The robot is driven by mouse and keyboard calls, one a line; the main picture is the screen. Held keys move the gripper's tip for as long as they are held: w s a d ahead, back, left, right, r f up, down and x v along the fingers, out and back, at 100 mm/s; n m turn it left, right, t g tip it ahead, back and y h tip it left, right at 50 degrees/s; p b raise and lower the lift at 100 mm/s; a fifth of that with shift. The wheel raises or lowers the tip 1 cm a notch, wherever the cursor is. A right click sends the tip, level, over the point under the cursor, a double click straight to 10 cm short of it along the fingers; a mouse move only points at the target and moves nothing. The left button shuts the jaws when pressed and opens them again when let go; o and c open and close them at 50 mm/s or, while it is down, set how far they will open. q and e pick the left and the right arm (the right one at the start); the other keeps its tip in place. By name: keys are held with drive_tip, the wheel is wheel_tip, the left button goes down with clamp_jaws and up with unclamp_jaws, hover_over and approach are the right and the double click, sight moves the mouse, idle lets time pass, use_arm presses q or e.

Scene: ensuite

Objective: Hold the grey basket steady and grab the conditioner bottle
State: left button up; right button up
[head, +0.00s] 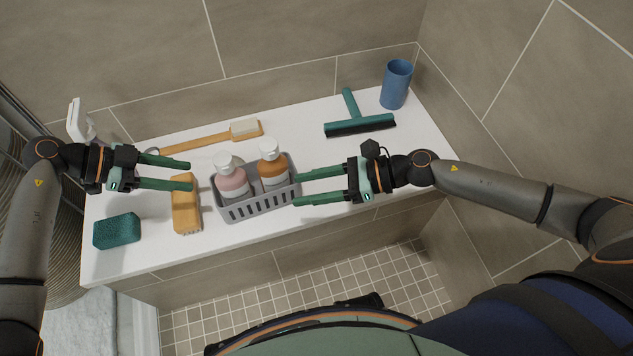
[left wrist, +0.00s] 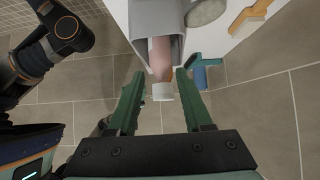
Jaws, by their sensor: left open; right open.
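The grey basket (head: 258,207) stands on the white ledge. It holds a pink bottle (head: 231,184) on its left and an orange bottle (head: 272,173) on its right, both upright with white caps. I cannot read which is the conditioner. My left gripper (head: 191,182) is open and empty, left of the basket and above a wooden brush. In the left wrist view, the pink bottle (left wrist: 160,58) and part of the basket (left wrist: 153,18) show beyond the open fingers (left wrist: 157,76). My right gripper (head: 297,190) is open at the basket's right end; contact is unclear.
The wooden brush (head: 185,205) and a green sponge (head: 117,231) lie left of the basket. A long-handled brush (head: 203,143) lies behind it. A green squeegee (head: 360,125) and blue cup (head: 396,85) are at the back right. The ledge's right front is clear.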

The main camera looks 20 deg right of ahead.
sight(256, 198)
drive_tip(key=shift+n+h, duration=0.3)
drive_tip(key=shift+n, duration=0.3)
drive_tip(key=x, duration=0.4)
drive_tip(key=f+x, duration=0.1)
drive_tip(key=x, duration=0.2)
drive_tip(key=w+d+x, duration=0.1)
drive_tip(key=x, duration=0.3)
drive_tip(key=shift+w+a+f, duration=0.15)
drive_tip(key=shift+a+f, duration=0.1)
drive_tip(key=shift+f, duration=0.25)
drive_tip(key=c, duration=0.9)
